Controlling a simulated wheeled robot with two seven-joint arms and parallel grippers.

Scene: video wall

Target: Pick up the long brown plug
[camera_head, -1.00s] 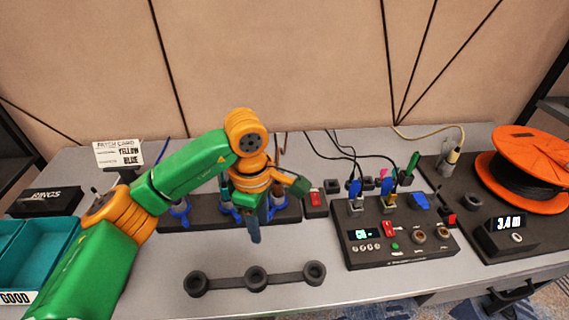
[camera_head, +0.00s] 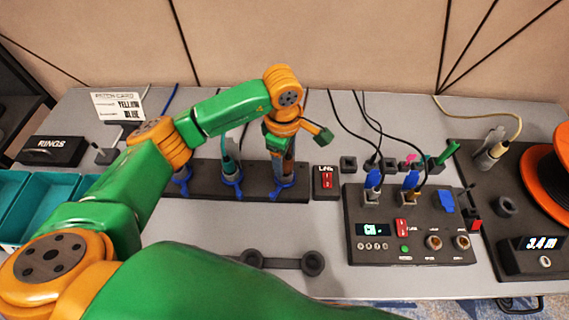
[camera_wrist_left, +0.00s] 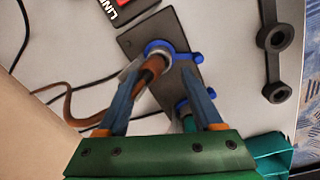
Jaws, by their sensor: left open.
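The long brown plug (camera_wrist_left: 153,72) stands in a blue-ringed socket of the dark strip (camera_wrist_left: 178,45) in the left wrist view, its brown cord running off to the left. My left gripper (camera_wrist_left: 160,78) is open, with one blue-grey finger on each side of the plug; I cannot tell whether either touches it. In the head view my left gripper (camera_head: 283,163) points down at the right-hand socket of the strip (camera_head: 208,184) and hides most of the plug. My right gripper is not in view.
A teal-corded plug (camera_head: 231,170) stands left of the gripper. A red-switched box (camera_head: 326,182) and a dark control panel (camera_head: 405,247) lie to the right. Teal bins (camera_head: 40,195) stand at left.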

